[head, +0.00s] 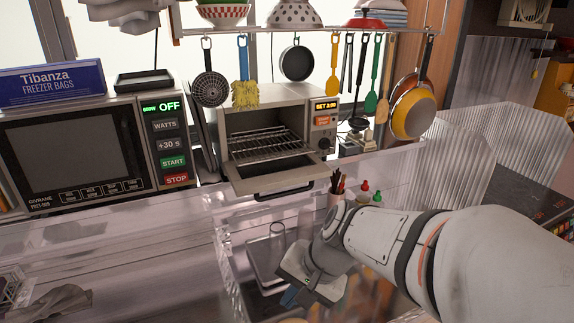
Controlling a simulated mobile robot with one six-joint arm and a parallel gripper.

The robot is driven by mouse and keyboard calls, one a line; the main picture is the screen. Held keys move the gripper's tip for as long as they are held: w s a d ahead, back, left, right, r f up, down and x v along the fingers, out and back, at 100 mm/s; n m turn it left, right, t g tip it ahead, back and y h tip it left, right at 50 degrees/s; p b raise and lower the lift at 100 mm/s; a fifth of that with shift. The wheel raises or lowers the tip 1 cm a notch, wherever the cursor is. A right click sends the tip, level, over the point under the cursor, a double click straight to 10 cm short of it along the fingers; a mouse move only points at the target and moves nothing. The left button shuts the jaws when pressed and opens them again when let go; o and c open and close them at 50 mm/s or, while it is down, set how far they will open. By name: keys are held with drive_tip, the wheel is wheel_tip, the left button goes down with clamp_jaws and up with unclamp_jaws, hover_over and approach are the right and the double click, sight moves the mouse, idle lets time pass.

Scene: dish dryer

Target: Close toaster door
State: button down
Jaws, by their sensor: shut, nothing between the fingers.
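The toaster oven (321,155) stands on the back shelf in the middle of the head view. Its door (262,177) is open, folded down toward me, with a dark handle (284,191) along its front edge. A wire rack (265,145) shows inside the oven. My gripper (290,297) is below and in front of the door, pointing down and apart from it. Its fingers are shut and empty; they are small and partly hidden by the wrist.
A microwave (70,150) stands left of the toaster oven. Utensils and a pan (296,62) hang from a rail above it. A cup of pencils (336,196) and small bottles (365,192) stand right of the door. Clear ribbed panels (445,150) rise at right.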

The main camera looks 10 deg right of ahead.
drive_tip(key=w+d+r+m+t+y+p, duration=0.2)
drive_tip(key=w+m+t, duration=0.1)
drive_tip(key=w+m, duration=0.4)
drive_tip(key=w+d+r+m+t+y+p, duration=0.1)
drive_tip(key=w+d+r+m+t+y, duration=0.15)
drive_tip(key=w+m, duration=0.5)
drive_tip(key=w+d+m+t+h+p, duration=0.1)
drive_tip(key=w+d+m+t+h, duration=0.2)
drive_tip(key=d+m, duration=0.35)
drive_tip(key=w+d+m+t+h+p, duration=0.1)
drive_tip(key=w+d+m+t+h, duration=0.25)
drive_tip(key=d+m, duration=0.3)
drive_tip(key=w+a+p, duration=0.1)
drive_tip(key=w+p, duration=0.3)
drive_tip(key=w, duration=0.5)
drive_tip(key=shift+a+p, duration=0.25)
drive_tip(key=shift+p, duration=0.15)
